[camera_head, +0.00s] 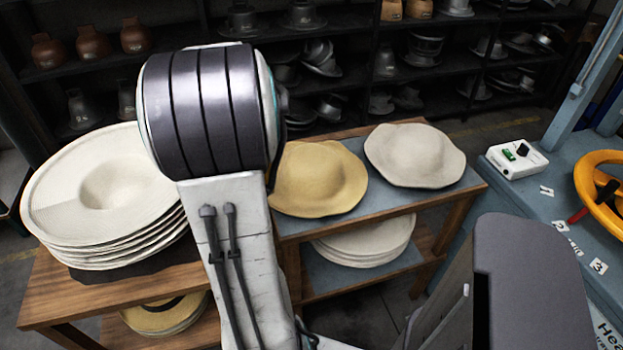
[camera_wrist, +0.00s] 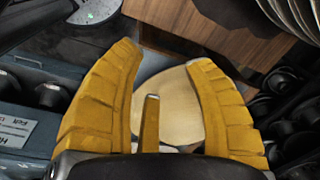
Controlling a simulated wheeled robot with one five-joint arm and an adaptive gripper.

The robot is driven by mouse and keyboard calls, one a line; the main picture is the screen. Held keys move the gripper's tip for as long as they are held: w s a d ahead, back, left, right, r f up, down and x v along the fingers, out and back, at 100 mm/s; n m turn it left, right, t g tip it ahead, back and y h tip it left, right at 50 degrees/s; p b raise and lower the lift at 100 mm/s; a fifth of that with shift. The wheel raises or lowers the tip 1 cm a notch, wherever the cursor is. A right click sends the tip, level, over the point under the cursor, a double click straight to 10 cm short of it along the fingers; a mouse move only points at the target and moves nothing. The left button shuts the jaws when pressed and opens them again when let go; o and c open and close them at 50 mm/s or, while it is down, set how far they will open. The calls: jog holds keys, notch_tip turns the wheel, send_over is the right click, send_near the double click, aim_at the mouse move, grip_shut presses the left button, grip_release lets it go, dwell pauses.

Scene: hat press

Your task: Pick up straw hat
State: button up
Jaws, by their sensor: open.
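A tan straw hat (camera_head: 318,180) lies brim-down on the right table in the head view, its left edge behind my arm. Another straw-coloured hat (camera_head: 160,316) with a dark band lies on the left table's lower shelf. My gripper (camera_wrist: 160,62) shows in the wrist view with its yellow fingers spread wide and nothing held. Beyond the fingers is a round, pale tan disc (camera_wrist: 172,105), partly covered by the middle finger; I cannot tell whether it is a hat. My gripper is not visible in the head view.
A stack of wide white hats (camera_head: 100,195) stands on the left wooden table (camera_head: 65,292). A white hat (camera_head: 415,155) lies beside the tan one; more white hats (camera_head: 365,243) are below. Dark shelves with moulds fill the back. A blue bench (camera_head: 535,190) with a yellow wheel (camera_head: 592,180) is right.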

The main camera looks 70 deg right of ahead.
jog(key=s+d+f+m, duration=0.4)
jog(key=s+d, duration=0.2)
jog(key=m+b, duration=0.1)
jog(key=m, duration=0.4)
send_over(324, 217)
jog(key=shift+g+y, duration=0.3)
jog(key=shift+y, duration=0.1)
jog(key=f, duration=0.4)
jog(key=shift+s+a+f, duration=0.1)
jog(key=shift+a, duration=0.25)
jog(key=shift+s+f, duration=0.2)
jog(key=shift+f, duration=0.55)
jog(key=shift+w+d+f, duration=0.15)
jog(key=shift+w+f, duration=0.05)
jog(key=shift+f, duration=1.2)
jog(key=shift+w+d+f, duration=0.15)
jog(key=shift+f, duration=1.25)
jog(key=shift+c, duration=0.4)
grip_shut()
